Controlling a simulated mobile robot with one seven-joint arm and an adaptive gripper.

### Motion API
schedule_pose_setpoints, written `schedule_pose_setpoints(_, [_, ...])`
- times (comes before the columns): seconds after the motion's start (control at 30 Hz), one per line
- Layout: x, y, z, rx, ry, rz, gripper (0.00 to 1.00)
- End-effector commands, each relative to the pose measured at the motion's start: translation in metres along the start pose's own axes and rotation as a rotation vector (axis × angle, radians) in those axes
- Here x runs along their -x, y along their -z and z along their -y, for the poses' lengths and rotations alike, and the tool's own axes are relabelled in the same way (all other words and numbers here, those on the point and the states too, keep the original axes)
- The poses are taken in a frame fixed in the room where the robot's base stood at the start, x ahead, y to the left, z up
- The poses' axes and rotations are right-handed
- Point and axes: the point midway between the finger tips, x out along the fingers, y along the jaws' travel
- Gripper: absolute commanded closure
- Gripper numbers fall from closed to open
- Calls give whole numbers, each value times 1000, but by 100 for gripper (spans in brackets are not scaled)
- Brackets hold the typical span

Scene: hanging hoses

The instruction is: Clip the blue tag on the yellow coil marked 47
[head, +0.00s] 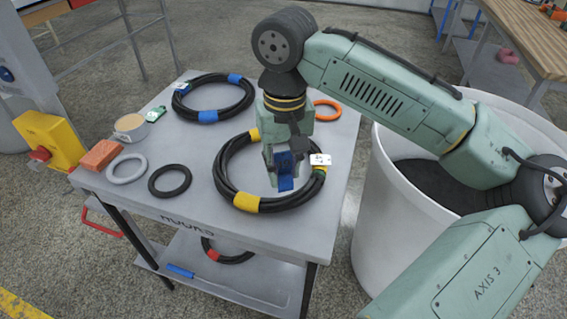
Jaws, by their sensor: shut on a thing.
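The yellow coil (245,203) is a black hose coil with yellow bands, lying flat on the grey table top. A white label (320,160) sits on its right side; its marking is too small to read surely. My gripper (284,174) points down over the coil's right part and is shut on the blue tag (286,184). The tag's lower end shows below the fingers, in front of the coil's near right side. I cannot tell whether the tag touches the hose. My gripper hides part of the coil.
A coil with blue bands (208,117) lies at the back left. An orange ring (327,110), grey ring (126,168), black ring (170,180), orange block (101,155) and tape roll (130,127) lie around. A red-banded coil (228,257) is on the lower shelf. A white bin (372,220) stands right.

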Motion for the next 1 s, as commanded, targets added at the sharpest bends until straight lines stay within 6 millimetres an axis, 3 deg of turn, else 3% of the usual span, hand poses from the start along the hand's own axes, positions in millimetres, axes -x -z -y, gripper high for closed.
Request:
schedule_pose_setpoints(0.6, [-32,0,0,1,3,0,100])
schedule_pose_setpoints(1.0, [-39,0,0,0,2,0,100])
